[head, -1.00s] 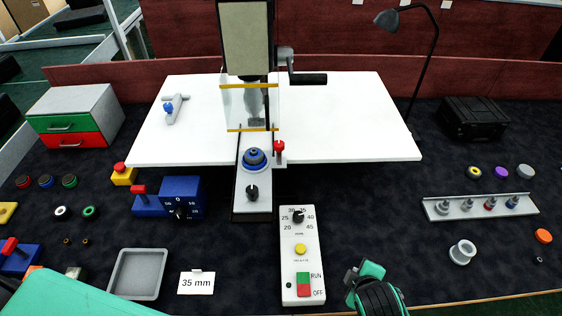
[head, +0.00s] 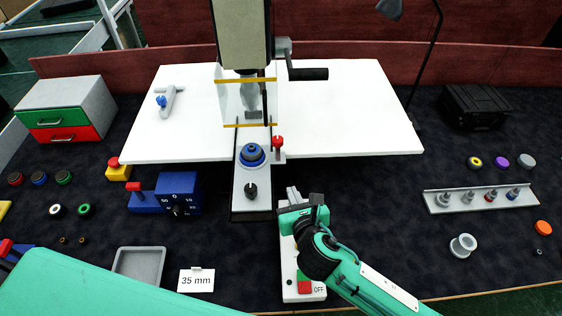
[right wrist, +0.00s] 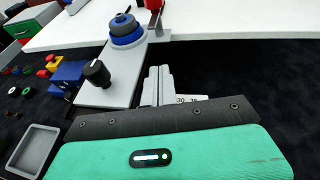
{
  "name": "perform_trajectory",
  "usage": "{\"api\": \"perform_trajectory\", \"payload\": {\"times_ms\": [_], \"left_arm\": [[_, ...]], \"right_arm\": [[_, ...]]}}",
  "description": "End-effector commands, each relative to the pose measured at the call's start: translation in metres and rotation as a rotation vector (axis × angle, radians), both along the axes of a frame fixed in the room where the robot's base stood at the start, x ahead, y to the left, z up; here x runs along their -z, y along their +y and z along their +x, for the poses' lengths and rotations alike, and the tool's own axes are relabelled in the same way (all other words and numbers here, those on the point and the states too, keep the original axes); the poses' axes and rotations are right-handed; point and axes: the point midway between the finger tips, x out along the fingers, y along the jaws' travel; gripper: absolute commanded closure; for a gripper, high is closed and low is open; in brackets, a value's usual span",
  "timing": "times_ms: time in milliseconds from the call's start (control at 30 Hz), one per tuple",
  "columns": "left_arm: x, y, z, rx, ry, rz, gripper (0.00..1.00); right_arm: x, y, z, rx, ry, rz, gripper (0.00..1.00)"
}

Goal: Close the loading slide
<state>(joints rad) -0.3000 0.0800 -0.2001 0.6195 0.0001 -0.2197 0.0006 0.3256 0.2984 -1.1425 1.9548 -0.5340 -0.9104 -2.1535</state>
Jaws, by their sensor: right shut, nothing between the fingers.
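The loading slide (head: 252,205) is a grey plate reaching out toward me from under the press. It carries a blue round fixture (head: 252,154) and a black knob (head: 251,190) near its front end. In the right wrist view the slide (right wrist: 108,92) is ahead and to the left, with its black knob (right wrist: 97,73) upright. My right gripper (head: 293,192) is shut and empty, just right of the slide's front end and over the control panel. Its fingers also show in the right wrist view (right wrist: 157,80), apart from the knob. Only my left arm shows, at lower left; its gripper is out of view.
A white worktop (head: 345,120) flanks the press. A red-topped lever (head: 278,142) stands beside the fixture. The control panel (head: 290,285) is partly hidden under my right arm. A blue dial box (head: 178,190) stands left of the slide. A grey tray (head: 139,265) lies at front left.

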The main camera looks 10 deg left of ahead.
Motion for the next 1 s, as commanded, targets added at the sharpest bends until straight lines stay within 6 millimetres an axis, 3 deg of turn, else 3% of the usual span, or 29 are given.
{"api": "perform_trajectory", "payload": {"times_ms": [700, 1000], "left_arm": [[-0.030, -0.001, 0.001, 0.001, 0.000, -0.001, 1.00], [-0.036, -0.001, 0.001, 0.001, -0.001, -0.001, 1.00]], "right_arm": [[0.025, 0.049, 0.094, 0.003, 0.005, 0.005, 1.00], [0.027, 0.058, 0.113, 0.003, 0.005, 0.005, 1.00]]}}
